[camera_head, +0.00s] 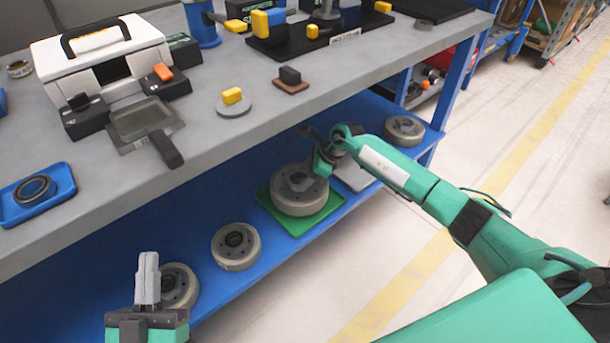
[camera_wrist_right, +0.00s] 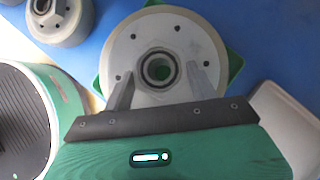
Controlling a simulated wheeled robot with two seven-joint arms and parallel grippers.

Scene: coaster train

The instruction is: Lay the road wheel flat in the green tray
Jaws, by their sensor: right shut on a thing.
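My right gripper (camera_wrist_right: 160,72) is shut on the wheel's hub, one finger on each side. My left gripper (camera_head: 147,268) is empty, fingers together, at the lower left.
Other wheels lie on the blue shelf: one left of the tray (camera_head: 236,248), one behind my left gripper (camera_head: 180,288), one at the far right end (camera_head: 404,130). A pale plate (camera_head: 352,176) lies just right of the tray. The grey bench top (camera_head: 235,130) overhangs the shelf.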

